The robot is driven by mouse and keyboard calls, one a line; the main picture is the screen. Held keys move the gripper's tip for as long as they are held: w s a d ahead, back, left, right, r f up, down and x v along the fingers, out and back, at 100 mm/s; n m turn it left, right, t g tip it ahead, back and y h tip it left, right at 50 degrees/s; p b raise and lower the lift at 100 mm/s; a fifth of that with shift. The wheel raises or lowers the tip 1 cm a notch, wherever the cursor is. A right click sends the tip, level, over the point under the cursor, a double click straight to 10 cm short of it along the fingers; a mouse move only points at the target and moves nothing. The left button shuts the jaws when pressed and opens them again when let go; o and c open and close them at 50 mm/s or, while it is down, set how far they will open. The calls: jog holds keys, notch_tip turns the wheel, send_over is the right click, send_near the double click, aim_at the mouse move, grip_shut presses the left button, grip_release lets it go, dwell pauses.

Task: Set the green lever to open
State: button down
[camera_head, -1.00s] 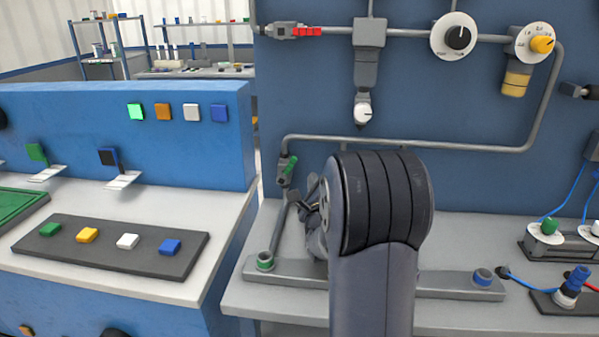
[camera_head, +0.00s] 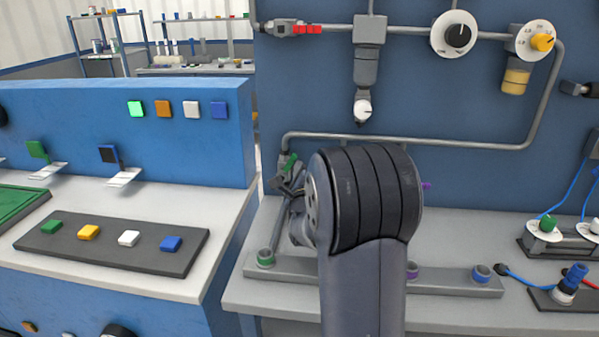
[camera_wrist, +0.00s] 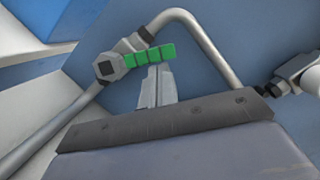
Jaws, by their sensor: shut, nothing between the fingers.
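The green lever (camera_head: 289,164) sits on a grey valve on the pipe at the left of the blue panel. In the wrist view the green lever (camera_wrist: 150,56) reaches right from the valve body (camera_wrist: 108,68), across the pipe line. My gripper (camera_wrist: 155,72) is shut and empty. Its fingertips are at the lower edge of the lever, close to its middle; I cannot tell whether they touch. In the head view my gripper (camera_head: 283,184) is just below the lever, partly hidden by my arm.
A grey base rail (camera_head: 450,287) with coloured sockets lies on the bench below. A red lever (camera_head: 307,29) is on the upper pipe. A blue console (camera_head: 60,115) with buttons stands to the left. A grey pipe (camera_head: 420,143) runs right from the valve.

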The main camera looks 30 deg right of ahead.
aim_at(290, 163)
jog(key=shift+w+a+r+n+b, duration=0.15)
jog(key=shift+r+n+b, duration=0.15)
jog(key=shift+n, duration=0.3)
jog(key=n, duration=0.1)
jog(key=n+b, duration=0.1)
jog(key=a+r+n+b, duration=0.1)
jog(key=shift+w+g+y, duration=0.3)
jog(key=shift+g, duration=0.1)
jog(key=shift+w+a+r+b, duration=0.15)
jog(key=shift+a+b, duration=0.1)
jog(key=shift+b, duration=0.15)
